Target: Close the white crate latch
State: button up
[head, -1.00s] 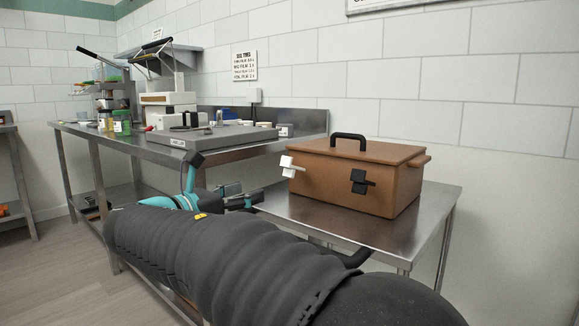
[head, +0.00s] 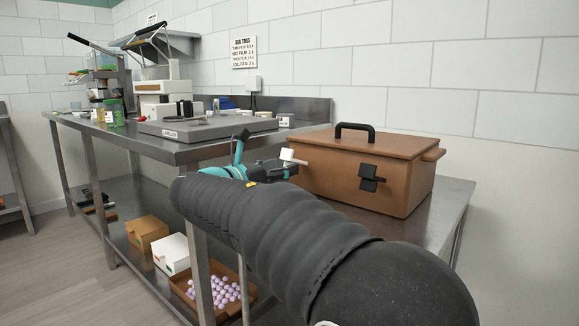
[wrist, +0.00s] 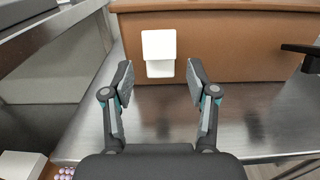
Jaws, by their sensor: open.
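The brown crate (head: 325,170) with a black top handle stands on a small steel table. Its white latch (head: 292,157) is at the crate's left end in the head view, partly hidden behind my gripper. In the wrist view the white latch (wrist: 159,52) shows as a white plate with a smaller piece below it, on the crate's front wall (wrist: 230,40). My gripper (wrist: 157,84) is open and empty, its two fingers apart, just short of the latch and roughly centred on it. In the head view my gripper (head: 277,170) is beside the latch.
A black latch (head: 371,178) is on the crate's front, to the right of the white one. A longer steel bench (head: 160,147) with a grey slab stands to the left. Below are boxes and a tray of purple balls (head: 225,292). The small table's right side is clear.

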jog(key=shift+x, duration=1.8)
grip_shut()
